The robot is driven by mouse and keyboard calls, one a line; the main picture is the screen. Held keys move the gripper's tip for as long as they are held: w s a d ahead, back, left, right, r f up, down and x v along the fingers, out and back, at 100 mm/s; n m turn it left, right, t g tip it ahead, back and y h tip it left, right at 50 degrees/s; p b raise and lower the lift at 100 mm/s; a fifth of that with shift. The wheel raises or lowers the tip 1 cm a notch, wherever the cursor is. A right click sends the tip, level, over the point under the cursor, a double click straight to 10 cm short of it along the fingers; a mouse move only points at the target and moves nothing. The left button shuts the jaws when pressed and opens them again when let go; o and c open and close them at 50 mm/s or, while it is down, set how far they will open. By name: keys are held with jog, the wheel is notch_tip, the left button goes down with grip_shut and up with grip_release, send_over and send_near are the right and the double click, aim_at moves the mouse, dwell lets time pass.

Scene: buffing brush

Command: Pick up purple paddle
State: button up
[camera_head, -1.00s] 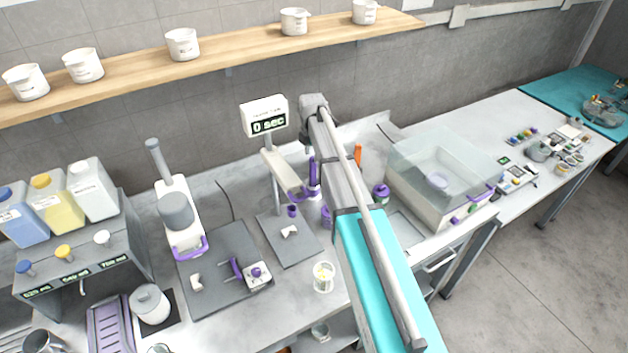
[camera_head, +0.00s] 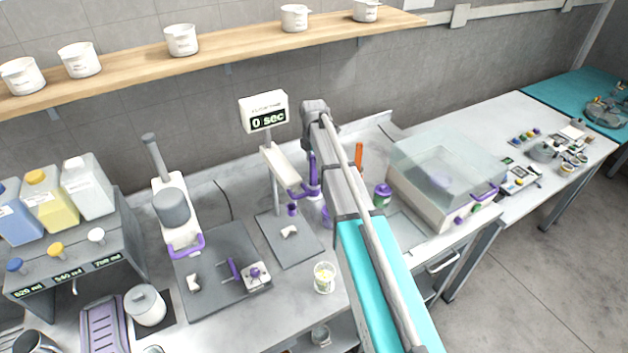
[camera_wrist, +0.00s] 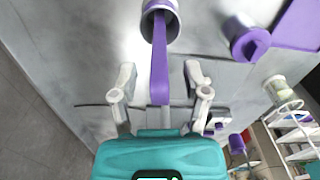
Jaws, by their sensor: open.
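My gripper (camera_wrist: 159,74) is open, with one pale finger on each side of the paddle. There is a visible gap on both sides, and I cannot tell whether anything touches. In the head view a tall purple piece (camera_head: 313,172) shows beside my arm, and I cannot tell if it is this paddle. The fingertips are not clear there.
A purple-lidded jar (camera_head: 382,194) and an orange upright piece (camera_head: 358,154) stand right of my arm. A clear-lidded box (camera_head: 445,205) is farther right. A display stand reading 0 sec (camera_head: 266,113) and a glass beaker (camera_head: 324,277) are on the left.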

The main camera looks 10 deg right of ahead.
jog(key=shift+f+b, duration=0.75)
jog(key=shift+f, duration=0.3)
grip_shut()
